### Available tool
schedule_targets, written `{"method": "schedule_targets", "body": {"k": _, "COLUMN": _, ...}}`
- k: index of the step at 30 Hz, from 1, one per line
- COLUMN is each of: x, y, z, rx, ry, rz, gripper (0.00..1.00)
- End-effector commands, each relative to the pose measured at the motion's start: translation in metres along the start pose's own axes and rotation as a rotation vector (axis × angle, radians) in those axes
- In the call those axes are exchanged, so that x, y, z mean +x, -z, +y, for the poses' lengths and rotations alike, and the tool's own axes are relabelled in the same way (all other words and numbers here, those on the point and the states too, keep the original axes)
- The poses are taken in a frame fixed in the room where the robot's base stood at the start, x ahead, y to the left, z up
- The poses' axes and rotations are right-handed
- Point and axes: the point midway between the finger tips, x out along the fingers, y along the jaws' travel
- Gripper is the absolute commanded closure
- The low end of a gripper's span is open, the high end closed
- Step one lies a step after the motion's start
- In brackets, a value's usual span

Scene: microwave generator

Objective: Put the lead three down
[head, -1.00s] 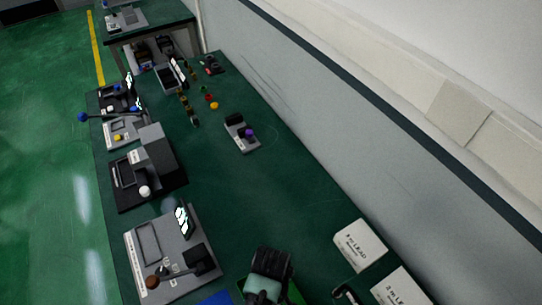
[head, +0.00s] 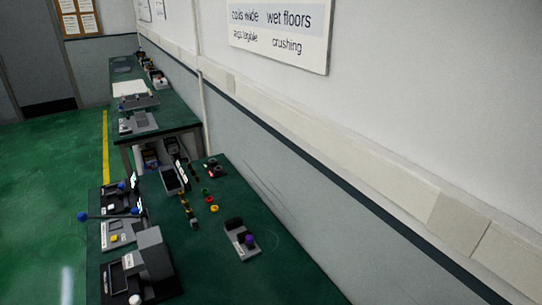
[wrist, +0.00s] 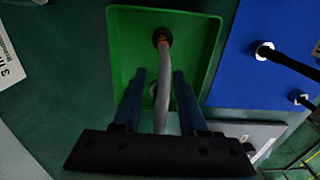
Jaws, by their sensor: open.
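In the wrist view, a grey lead (wrist: 166,75) with an orange and black end lies over a green tray (wrist: 205,45). The lead runs down between the two fingers of my gripper (wrist: 159,78). My gripper is open, with a finger on each side of the lead and a visible gap to each. The lower part of the lead passes behind the dark gripper body. A white label (wrist: 10,68) with a "3" on it sits at the left edge. My gripper, the lead and the green tray are outside the head view.
A blue mat (wrist: 235,75) with black leads lies right of the tray. In the head view, the green bench (head: 250,285) carries a grey fixture with a purple knob (head: 241,240), small coloured parts (head: 207,198) and lever machines (head: 120,232) along its left side. A wall bounds the right.

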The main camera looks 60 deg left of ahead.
Motion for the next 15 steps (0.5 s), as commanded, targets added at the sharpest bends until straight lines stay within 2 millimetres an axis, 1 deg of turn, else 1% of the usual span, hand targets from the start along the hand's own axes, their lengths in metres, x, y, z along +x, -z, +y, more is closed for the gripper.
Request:
{"method": "schedule_targets", "body": {"k": 5, "x": -0.023, "y": 0.001, "z": 0.001, "rx": 0.001, "ry": -0.003, "rz": 0.003, "gripper": 0.58}}
{"method": "schedule_targets", "body": {"k": 12, "x": -0.074, "y": 0.001, "z": 0.002, "rx": 0.000, "ry": -0.005, "rz": 0.005, "gripper": 0.58}}
{"method": "schedule_targets", "body": {"k": 15, "x": -0.093, "y": 0.001, "z": 0.001, "rx": 0.000, "ry": -0.004, "rz": 0.004, "gripper": 0.58}}
